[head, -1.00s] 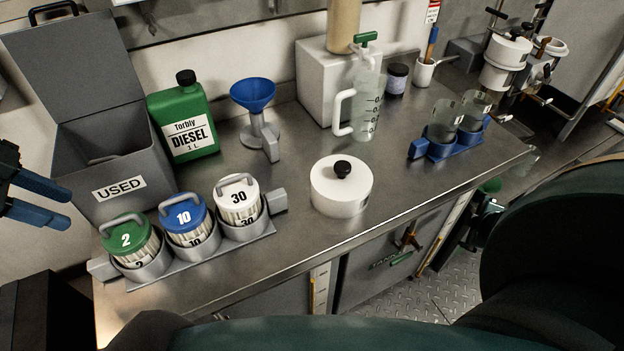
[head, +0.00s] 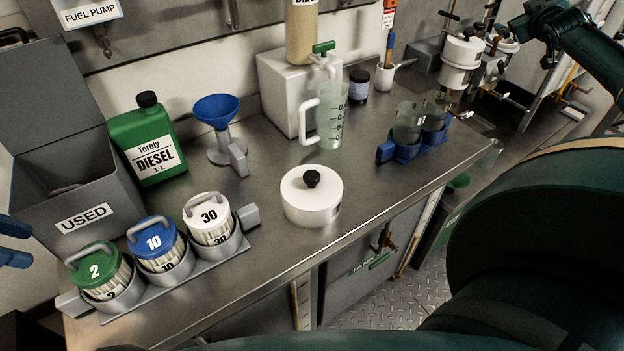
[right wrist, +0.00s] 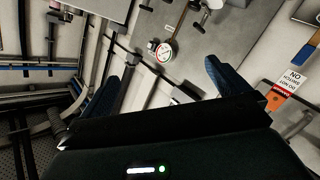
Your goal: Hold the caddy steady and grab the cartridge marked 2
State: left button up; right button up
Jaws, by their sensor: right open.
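The caddy (head: 205,276) is a grey rack with three round cups on the counter at the lower left, with a block grip at each end. The cartridge marked 2 (head: 97,268) has a green top with a grey handle and sits in the caddy's left cup. My left gripper (head: 14,242) shows only in part at the left edge, left of the caddy and clear of it. Its blue fingers are apart with nothing between them. My right gripper (right wrist: 168,64) is open and empty in the right wrist view, facing a wall, away from the caddy.
Cartridges marked 10 (head: 155,240) and 30 (head: 209,216) fill the other cups. Behind stand the grey USED bin (head: 50,180), a diesel can (head: 145,142) and a blue funnel (head: 216,110). A white lidded pot (head: 312,200) stands to the right, with bare counter between.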

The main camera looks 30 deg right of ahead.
jog(key=w+a+r+n+t+y, duration=0.1)
jog(key=w+a+r+n+t, duration=0.15)
jog(key=a+r, duration=0.45)
jog(key=w+a+r+n+t+y, duration=0.1)
jog(key=w+a+r+n+t, duration=0.15)
jog(key=r, duration=0.75)
jog(key=w+a+r+n+t+y, duration=0.1)
jog(key=w+a+r+n+t, duration=0.25)
jog(key=r, duration=0.55)
jog(key=w+a+f+n+g+y, duration=0.1)
jog(key=a+f+n+g+y, duration=0.3)
jog(key=a+f+n+y, duration=1.65)
jog(key=s+a+f+n+g, duration=0.4)
jog(key=a+f+n, duration=0.35)
jog(key=a, duration=0.35)
jog(key=s+a+f+n+g, duration=0.3)
jog(key=a+f+n, duration=0.5)
jog(key=a, duration=0.4)
jog(key=s+a+f+n+g, duration=0.4)
jog(key=a+f+n, duration=0.3)
jog(key=a+f, duration=0.3)
jog(key=shift+m, duration=0.25)
jog(key=x, duration=0.4)
jog(key=r+x, duration=0.1)
jog(key=x, duration=0.3)
jog(key=a+r+x, duration=0.1)
jog(key=x, duration=0.4)
jog(key=shift+f, duration=0.1)
